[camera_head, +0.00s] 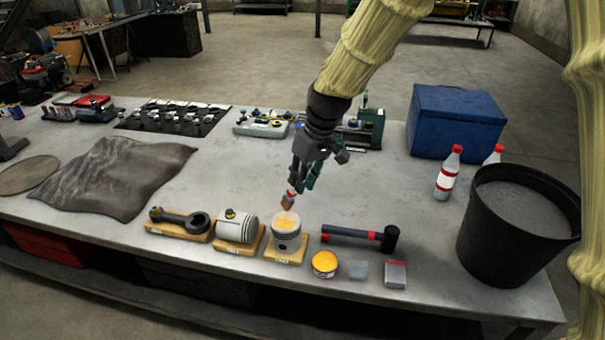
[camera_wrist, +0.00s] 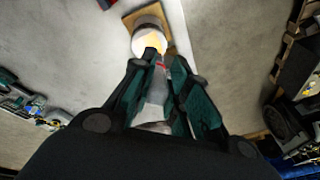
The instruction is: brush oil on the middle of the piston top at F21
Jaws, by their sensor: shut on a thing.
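A pale metal piston (camera_head: 287,241) stands upright on a small wooden board, its round top facing up. A yellowish, wet-looking patch covers much of that top. The label on its board is too small to read surely. My gripper (camera_head: 297,184) is shut on a brush (camera_head: 290,196), bristles pointing down, over the far part of the piston top. I cannot tell whether the bristles touch it. In the wrist view the brush (camera_wrist: 154,100) runs between the fingers towards the piston (camera_wrist: 147,36), and the fingertips partly hide it.
Left of the piston are a lying piston (camera_head: 238,228) and a connecting rod (camera_head: 180,219), each on a board. A hammer (camera_head: 350,233), a round tin with yellow contents (camera_head: 324,263) and small boxes lie to the right. A black bucket (camera_head: 520,240) stands far right.

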